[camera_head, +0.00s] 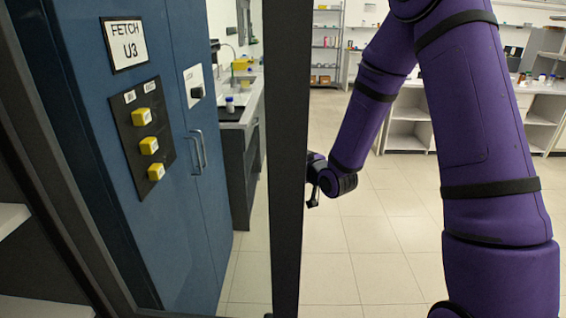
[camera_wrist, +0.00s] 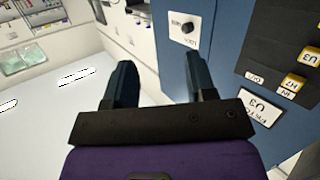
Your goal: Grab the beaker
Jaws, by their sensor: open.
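I cannot make out a beaker for certain in either view. A small bottle with a blue cap (camera_head: 229,104) stands on a dark mat on the side bench, beyond the blue cabinet. My gripper (camera_head: 312,200) hangs in mid-air at the end of my purple arm, partly hidden behind a dark upright post. In the wrist view its two dark fingers stand apart with nothing between them, so my gripper (camera_wrist: 160,72) is open and empty. It is well apart from the bench in the head view.
A blue cabinet (camera_head: 205,240) fills the left, with a "FETCH U3" sign (camera_head: 126,43), yellow buttons (camera_head: 150,145) and a handle. A dark post (camera_head: 287,150) stands close in front. White shelves (camera_head: 408,125) line the back. The tiled floor (camera_head: 380,235) between is clear.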

